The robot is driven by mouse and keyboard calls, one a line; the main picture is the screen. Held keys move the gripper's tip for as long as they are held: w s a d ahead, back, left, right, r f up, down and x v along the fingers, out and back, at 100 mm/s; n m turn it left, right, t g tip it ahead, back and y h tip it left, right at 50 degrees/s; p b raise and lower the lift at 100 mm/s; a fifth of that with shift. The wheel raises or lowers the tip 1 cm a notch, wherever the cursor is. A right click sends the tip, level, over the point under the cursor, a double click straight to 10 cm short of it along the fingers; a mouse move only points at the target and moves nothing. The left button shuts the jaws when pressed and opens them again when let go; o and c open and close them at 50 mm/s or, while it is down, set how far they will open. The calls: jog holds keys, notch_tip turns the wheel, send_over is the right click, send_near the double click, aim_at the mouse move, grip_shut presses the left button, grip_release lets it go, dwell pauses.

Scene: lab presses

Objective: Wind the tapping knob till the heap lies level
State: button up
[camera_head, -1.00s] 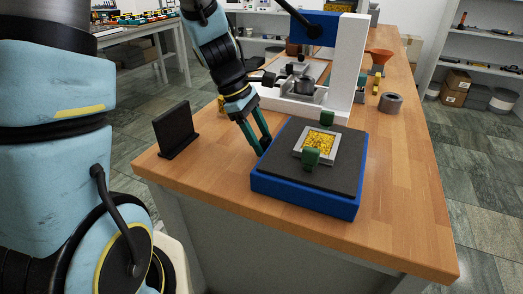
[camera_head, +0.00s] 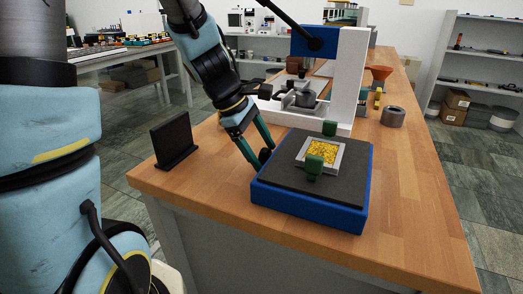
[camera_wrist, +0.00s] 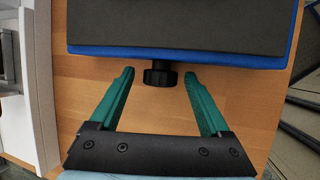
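The tapping knob (camera_wrist: 160,77) is small, black and ridged, and sticks out from the side of a blue box with a dark top (camera_head: 290,186). It also shows in the head view (camera_head: 265,155). My gripper (camera_wrist: 159,72) is open, its two green fingertips to either side of the knob with a gap on each side. A heap of yellow grains (camera_head: 321,152) lies in a pale square frame (camera_head: 303,157) on the dark top. Its surface looks uneven, but is too small to judge well.
A white and blue press (camera_head: 345,75) stands behind the box. A black upright plate (camera_head: 173,138) stands left on the wooden bench (camera_head: 420,190). A grey ring (camera_head: 393,117) and an orange funnel (camera_head: 381,73) are at the back right. The bench's right side is clear.

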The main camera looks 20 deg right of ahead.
jog(key=shift+r, duration=0.1)
jog(key=s+v, duration=0.1)
jog(key=v, duration=0.9)
jog(key=shift+w+r+p, duration=0.25)
jog(key=shift+w+p, duration=0.2)
jog(key=shift+w, duration=0.1)
jog(key=shift+r, duration=0.1)
